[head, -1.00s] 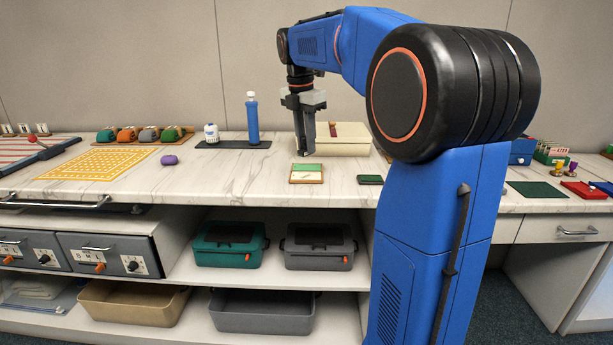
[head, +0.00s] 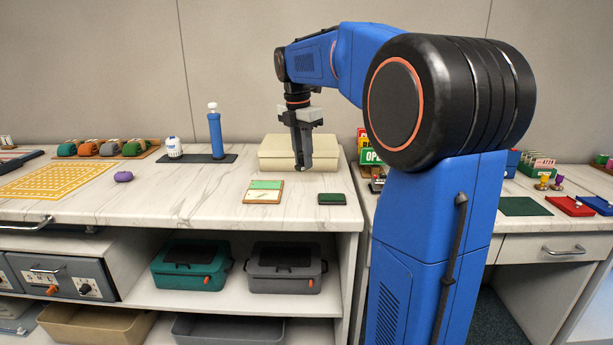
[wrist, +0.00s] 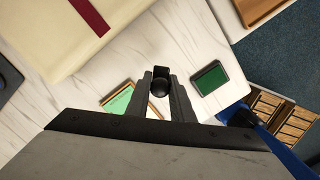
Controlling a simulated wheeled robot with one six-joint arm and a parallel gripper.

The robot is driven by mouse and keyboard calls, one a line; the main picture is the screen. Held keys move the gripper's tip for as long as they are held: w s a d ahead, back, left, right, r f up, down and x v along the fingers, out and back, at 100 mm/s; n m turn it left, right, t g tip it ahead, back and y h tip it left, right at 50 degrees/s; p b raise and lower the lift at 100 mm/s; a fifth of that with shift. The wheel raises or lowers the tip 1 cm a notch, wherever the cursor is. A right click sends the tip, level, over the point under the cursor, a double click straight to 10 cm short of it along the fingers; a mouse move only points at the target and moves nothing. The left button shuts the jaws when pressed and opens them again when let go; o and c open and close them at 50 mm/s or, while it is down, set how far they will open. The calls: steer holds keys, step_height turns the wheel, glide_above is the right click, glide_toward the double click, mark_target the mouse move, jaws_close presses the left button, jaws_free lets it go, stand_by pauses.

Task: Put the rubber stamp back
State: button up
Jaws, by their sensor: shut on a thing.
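My gripper (head: 303,166) points down over the marble counter, in front of a cream box, in the head view. In the wrist view my gripper (wrist: 160,92) is shut on a small black thing with a round knob, which looks like the rubber stamp (wrist: 159,86). Its lower end is hidden, and I cannot make it out in the head view. A dark green pad (head: 332,198) lies on the counter near its right end; it also shows in the wrist view (wrist: 210,78). A green and cream card on a wooden board (head: 263,191) lies left of the pad.
The cream box (head: 280,150) stands behind the gripper. A blue bottle (head: 215,137) stands on a dark mat to the left. A lower desk with a green mat (head: 524,206) is at the right, past a gap. Wooden compartments (wrist: 283,115) show at the wrist view's right.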

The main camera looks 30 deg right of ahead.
steer(key=shift+f, duration=2.75)
steer(key=shift+f, duration=0.1)
steer(key=o, duration=0.8)
steer(key=shift+o, duration=0.2)
